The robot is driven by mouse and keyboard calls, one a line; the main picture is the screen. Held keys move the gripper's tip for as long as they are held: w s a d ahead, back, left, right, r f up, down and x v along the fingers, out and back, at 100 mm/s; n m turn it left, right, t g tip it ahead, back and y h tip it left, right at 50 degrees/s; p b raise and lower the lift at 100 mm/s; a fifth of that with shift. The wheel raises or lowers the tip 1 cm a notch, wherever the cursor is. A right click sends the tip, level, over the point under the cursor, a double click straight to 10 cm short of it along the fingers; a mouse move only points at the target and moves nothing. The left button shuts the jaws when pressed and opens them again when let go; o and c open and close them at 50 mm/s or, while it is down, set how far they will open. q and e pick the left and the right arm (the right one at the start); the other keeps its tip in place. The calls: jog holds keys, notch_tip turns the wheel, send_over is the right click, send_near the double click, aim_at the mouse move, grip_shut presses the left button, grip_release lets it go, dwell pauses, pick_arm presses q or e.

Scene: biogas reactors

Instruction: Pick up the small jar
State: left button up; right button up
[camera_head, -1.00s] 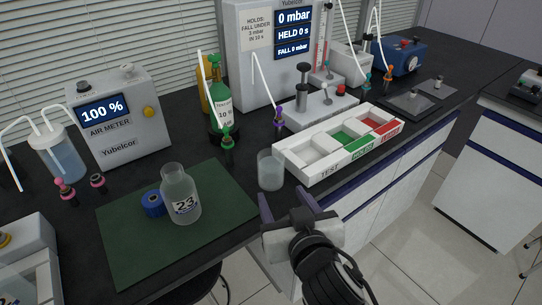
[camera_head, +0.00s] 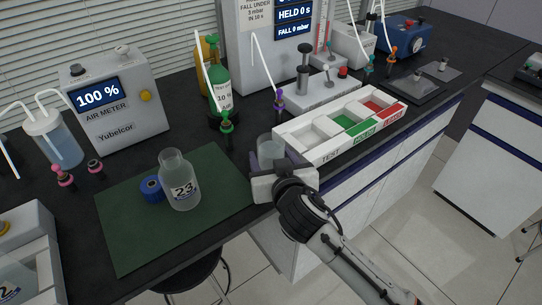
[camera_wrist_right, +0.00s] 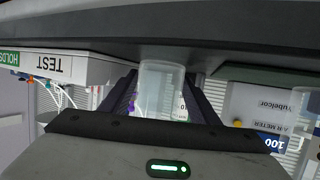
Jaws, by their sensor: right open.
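The small jar (camera_head: 268,147) is a clear, empty-looking cup on the black bench, between the green mat and the sorting tray. My right gripper (camera_head: 269,163) is open at the jar, and its body hides the jar's lower part in the head view. In the right wrist view the jar (camera_wrist_right: 162,88) stands between the two dark purple fingers, one on each side. I cannot tell whether either finger touches it. My left gripper is in neither view.
A larger bottle marked 23 (camera_head: 180,184) and a blue cap (camera_head: 152,189) are on the green mat (camera_head: 130,240), left of the jar. The sorting tray (camera_head: 318,155) is close on the right. A green cylinder (camera_head: 219,90) stands behind. The bench's front edge runs below my gripper.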

jog(key=shift+r, duration=0.15)
jog(key=c, duration=1.1)
